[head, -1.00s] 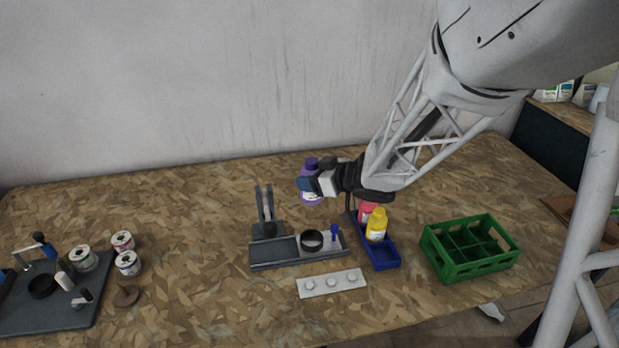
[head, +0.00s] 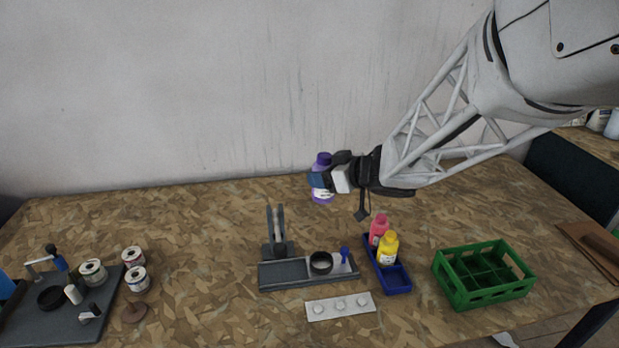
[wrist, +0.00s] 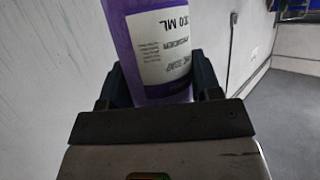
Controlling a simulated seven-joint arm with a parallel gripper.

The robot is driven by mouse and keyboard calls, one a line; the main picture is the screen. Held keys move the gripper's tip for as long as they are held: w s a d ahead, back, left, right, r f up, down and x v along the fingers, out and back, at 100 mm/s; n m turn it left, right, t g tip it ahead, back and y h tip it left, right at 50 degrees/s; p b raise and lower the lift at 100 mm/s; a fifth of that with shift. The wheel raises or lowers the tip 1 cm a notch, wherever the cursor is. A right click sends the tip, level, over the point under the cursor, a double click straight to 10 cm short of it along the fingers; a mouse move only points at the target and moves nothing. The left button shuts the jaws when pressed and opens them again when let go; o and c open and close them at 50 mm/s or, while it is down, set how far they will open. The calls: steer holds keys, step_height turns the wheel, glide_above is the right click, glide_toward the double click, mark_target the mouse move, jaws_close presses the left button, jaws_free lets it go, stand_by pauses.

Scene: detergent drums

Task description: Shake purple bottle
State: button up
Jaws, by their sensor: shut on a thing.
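The purple bottle (head: 322,194) has a dark purple cap and a white label, and looks upright in the head view. My gripper (head: 320,181) is shut around its middle and holds it above the back part of the table. In the wrist view, the bottle (wrist: 150,35) stands between the two dark fingers of my gripper (wrist: 160,85), its label facing the camera. The bottle's top is cut off in the wrist view, and my fingers cover part of it in the head view.
A blue tray (head: 399,288) holds a red bottle (head: 378,230) and a yellow bottle (head: 388,249). A green crate (head: 490,297) is at right. Cans (head: 92,272) stand at left.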

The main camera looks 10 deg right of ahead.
mark_target(323, 199)
steer(key=shift+f, duration=3.9)
steer(key=shift+r, duration=0.15)
